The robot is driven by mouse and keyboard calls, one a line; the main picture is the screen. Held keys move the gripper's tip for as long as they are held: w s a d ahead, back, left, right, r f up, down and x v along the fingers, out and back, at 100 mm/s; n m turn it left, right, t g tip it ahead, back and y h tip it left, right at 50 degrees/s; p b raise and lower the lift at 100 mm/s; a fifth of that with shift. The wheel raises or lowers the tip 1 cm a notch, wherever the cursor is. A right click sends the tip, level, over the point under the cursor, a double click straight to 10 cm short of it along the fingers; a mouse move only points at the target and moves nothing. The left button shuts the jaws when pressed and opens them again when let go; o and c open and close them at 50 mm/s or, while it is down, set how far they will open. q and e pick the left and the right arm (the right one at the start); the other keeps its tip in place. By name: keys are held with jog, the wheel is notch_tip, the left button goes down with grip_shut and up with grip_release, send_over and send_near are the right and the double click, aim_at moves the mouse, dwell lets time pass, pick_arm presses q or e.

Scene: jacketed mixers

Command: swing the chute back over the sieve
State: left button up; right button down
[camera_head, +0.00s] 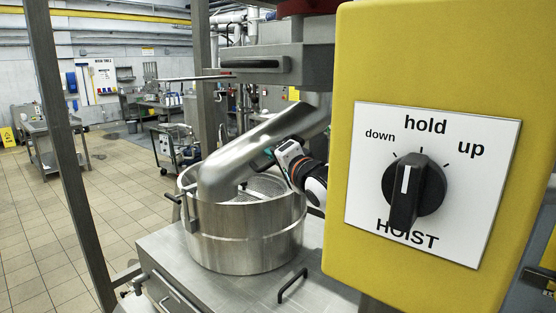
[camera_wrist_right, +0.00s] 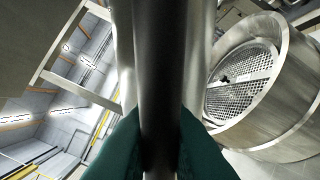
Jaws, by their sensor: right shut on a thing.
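The chute (camera_head: 262,140) is a bent grey metal pipe coming down from the upper right. In the head view its lower end overlaps the left part of the sieve's opening. The sieve (camera_head: 243,238) is a round steel drum; its perforated plate (camera_wrist_right: 243,82) shows at the right of the right wrist view. My right gripper (camera_head: 268,157) is at the underside of the chute. In the right wrist view its green fingers (camera_wrist_right: 160,135) are shut on a dark upright bar (camera_wrist_right: 160,60), which appears to be the chute's handle. My left gripper is not in view.
A yellow hoist box (camera_head: 430,60) fills the right side, its black knob (camera_head: 412,190) pointing at "hold". The sieve stands on a steel table (camera_head: 235,293) with a black handle. A post (camera_head: 65,140) stands at the left. Tiled floor beyond is mostly clear.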

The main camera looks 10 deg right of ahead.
jog(key=shift+f, duration=0.1)
jog(key=c, duration=1.5)
grip_release()
jog(key=shift+o, duration=0.2)
jog(key=shift+s, duration=0.15)
jog(key=b+v, duration=0.5)
jog(key=v, duration=0.6)
jog(key=shift+s+d, duration=0.15)
jog(key=shift+s, duration=0.25)
